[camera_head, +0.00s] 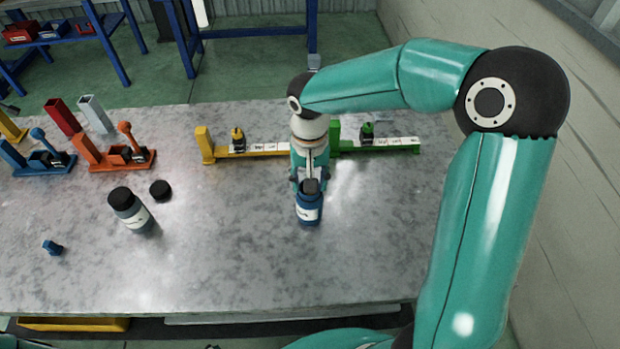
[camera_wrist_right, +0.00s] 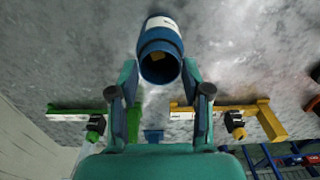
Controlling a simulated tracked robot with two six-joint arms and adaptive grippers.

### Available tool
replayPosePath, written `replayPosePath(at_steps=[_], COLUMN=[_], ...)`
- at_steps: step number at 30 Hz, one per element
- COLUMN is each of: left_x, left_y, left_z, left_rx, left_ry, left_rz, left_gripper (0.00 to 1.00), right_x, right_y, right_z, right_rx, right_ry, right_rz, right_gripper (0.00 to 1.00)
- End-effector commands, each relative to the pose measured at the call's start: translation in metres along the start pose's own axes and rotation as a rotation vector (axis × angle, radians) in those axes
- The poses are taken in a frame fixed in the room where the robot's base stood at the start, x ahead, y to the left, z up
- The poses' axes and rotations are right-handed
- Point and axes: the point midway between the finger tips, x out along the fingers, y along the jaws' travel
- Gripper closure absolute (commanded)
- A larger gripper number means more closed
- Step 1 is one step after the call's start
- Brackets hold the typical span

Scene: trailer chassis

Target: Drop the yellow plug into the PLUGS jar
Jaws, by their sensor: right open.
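A blue jar (camera_head: 309,211) with a white label stands upright on the table in the head view; its lettering is too small to read. In the right wrist view the open blue jar (camera_wrist_right: 153,37) shows a small yellow piece (camera_wrist_right: 162,57) inside its mouth, which looks like the yellow plug. Only part of that piece shows. My right gripper (camera_head: 309,179) is at the jar's mouth, with its fingers apart. In the wrist view the right gripper (camera_wrist_right: 160,79) has nothing between its fingertips. My left gripper is not in view.
A small blue plug (camera_head: 52,247) lies far left. Yellow (camera_head: 204,145) and green (camera_head: 335,137) fixtures stand behind the gripper. The table's front middle is clear.

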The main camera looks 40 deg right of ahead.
Motion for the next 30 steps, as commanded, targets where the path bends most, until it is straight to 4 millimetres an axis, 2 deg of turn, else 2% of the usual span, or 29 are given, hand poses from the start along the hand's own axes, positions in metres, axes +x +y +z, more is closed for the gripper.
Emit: replayPosePath(at_steps=[14,17,25,30], left_x=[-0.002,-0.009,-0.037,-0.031], left_y=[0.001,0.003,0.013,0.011], left_z=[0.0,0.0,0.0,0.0], left_rx=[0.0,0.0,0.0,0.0], left_ry=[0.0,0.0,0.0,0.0], left_rz=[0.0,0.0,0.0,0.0], left_gripper=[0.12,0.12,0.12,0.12], right_x=[-0.002,-0.012,-0.054,-0.067], right_y=[0.0,-0.001,-0.001,-0.001], right_z=[0.0,0.0,0.0,-0.001], right_rx=[0.0,-0.001,-0.001,-0.002], right_ry=[0.0,0.001,0.002,0.003], right_rz=[0.0,-0.001,-0.001,-0.001], right_gripper=[0.52,0.52,0.52,0.52])
